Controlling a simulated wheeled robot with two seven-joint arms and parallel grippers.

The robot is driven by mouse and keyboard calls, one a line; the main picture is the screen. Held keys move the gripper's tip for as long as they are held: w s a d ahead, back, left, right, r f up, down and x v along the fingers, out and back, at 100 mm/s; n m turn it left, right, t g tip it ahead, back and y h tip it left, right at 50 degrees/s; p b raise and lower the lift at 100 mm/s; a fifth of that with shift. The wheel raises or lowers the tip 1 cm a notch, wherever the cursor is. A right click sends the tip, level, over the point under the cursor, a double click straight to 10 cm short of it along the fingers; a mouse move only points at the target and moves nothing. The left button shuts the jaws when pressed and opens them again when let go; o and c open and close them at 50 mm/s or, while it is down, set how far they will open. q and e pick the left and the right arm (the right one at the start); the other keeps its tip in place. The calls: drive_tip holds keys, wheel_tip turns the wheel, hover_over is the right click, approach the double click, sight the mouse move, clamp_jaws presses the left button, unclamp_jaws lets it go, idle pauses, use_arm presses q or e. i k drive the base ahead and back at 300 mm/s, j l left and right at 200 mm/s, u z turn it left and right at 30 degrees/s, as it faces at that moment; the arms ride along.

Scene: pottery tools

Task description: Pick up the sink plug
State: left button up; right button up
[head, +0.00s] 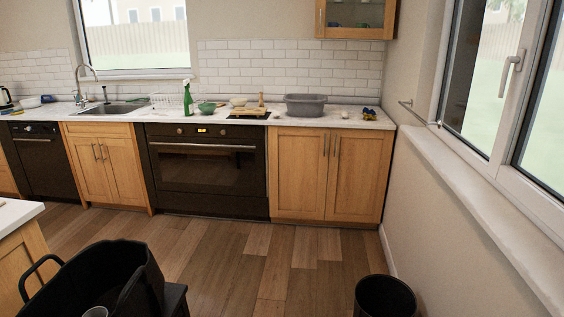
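I cannot make out the sink plug for sure from this distance. The sink (112,109) is a metal basin set in the white counter at the back left, with a curved tap (84,74) behind it. A small dark upright item (106,95) shows at the sink's back edge; it is too small to name. Small yellow and dark items (370,114) lie at the counter's right end, also too small to name. Neither of my grippers is in view.
The counter also holds a green spray bottle (187,100), green bowl (207,107) and grey tub (305,105). A black basket (60,280) stands at the lower left, a black bin (385,297) at the lower right. Wooden floor (240,250) is clear between.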

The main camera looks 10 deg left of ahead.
sight(105, 93)
drive_tip(key=i+u, duration=0.2)
drive_tip(key=i, duration=0.5)
drive_tip(key=i+l+u, duration=0.2)
drive_tip(key=i, duration=0.5)
drive_tip(key=i+u, duration=0.15)
drive_tip(key=i, duration=1.3)
drive_tip(key=i+u, duration=0.3)
drive_tip(key=i, duration=0.45)
drive_tip(key=i+l+u, duration=0.15)
drive_tip(key=i+u, duration=0.2)
drive_tip(key=i, duration=0.35)
drive_tip(key=i+j+u, duration=0.15)
drive_tip(key=i+u, duration=0.65)
drive_tip(key=i+l+u, duration=0.2)
drive_tip(key=i+u, duration=0.2)
drive_tip(key=i+j, duration=0.15)
drive_tip(key=i, duration=0.7)
drive_tip(key=i+j+z, duration=0.2)
drive_tip(key=i+z, duration=0.2)
drive_tip(key=i+j+z, duration=0.4)
drive_tip(key=i+z, duration=0.15)
drive_tip(key=z, duration=0.4)
